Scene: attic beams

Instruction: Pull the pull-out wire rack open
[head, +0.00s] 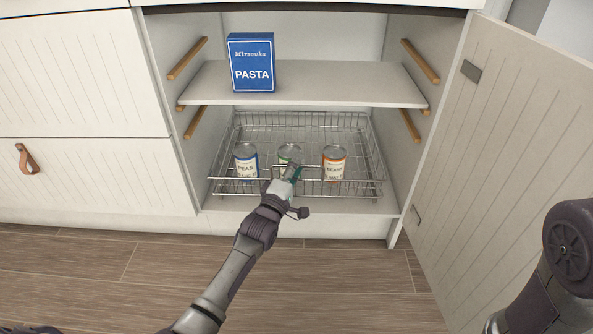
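The pull-out wire rack (233,188) sits low inside the open cabinet, and its front edge lies near the front of the cabinet floor. Several cans stand in it: a blue-labelled peas can (246,163), a green-labelled can (289,154) and an orange-labelled beans can (334,164). My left gripper (293,172) is at the middle of the rack's front rail, in front of the green can. Its fingers are small and partly hidden, so I cannot tell if they are closed on the rail. My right gripper is outside the picture; only part of my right arm shows at the right.
A blue pasta box (251,62) stands on the shelf (330,84) above the rack. The cabinet door (500,150) is swung open on the right. Closed drawers (80,75) are at the left. The wooden floor (330,285) in front is clear.

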